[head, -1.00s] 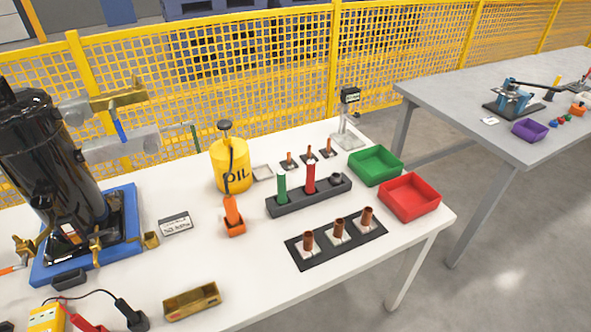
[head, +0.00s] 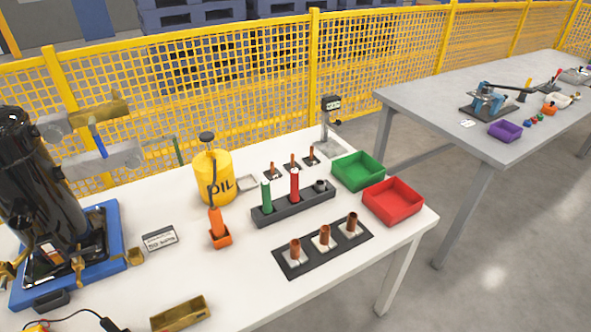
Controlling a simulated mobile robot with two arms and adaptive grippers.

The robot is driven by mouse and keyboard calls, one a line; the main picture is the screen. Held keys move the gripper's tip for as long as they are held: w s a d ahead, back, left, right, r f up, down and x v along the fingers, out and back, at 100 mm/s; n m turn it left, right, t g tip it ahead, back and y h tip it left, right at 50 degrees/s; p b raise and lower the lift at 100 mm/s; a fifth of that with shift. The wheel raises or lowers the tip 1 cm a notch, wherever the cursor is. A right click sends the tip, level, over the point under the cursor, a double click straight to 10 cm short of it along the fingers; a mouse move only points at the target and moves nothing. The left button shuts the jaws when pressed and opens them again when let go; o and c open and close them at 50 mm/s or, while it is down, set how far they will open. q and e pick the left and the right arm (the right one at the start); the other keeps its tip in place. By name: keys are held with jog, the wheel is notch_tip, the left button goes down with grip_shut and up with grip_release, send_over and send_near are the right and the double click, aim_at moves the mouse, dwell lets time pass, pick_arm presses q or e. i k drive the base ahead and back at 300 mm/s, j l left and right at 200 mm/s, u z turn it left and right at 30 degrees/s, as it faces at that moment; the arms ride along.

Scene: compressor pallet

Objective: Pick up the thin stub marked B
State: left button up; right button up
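Three thin copper stubs stand upright in a row on small dark plates at the back of the white table: a left one (head: 272,169), a middle one (head: 292,161) and a right one (head: 311,153). Their letters are too small to read, so I cannot tell which is B. Three thicker copper stubs (head: 324,236) stand on white pads on a dark strip (head: 309,257) nearer the front. Neither of my grippers is in view.
A dark holder (head: 288,211) with a green and a red stick stands in front of the thin stubs. A yellow oil can (head: 213,178), a green tray (head: 358,170) and a red tray (head: 392,202) are nearby. A grey table (head: 437,109) stands at right.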

aim_at(273, 174)
jog(key=i, duration=0.65)
jog(key=l, duration=0.9)
jog(key=i+l, duration=0.15)
jog(key=l, duration=0.75)
jog(key=k+z, duration=0.05)
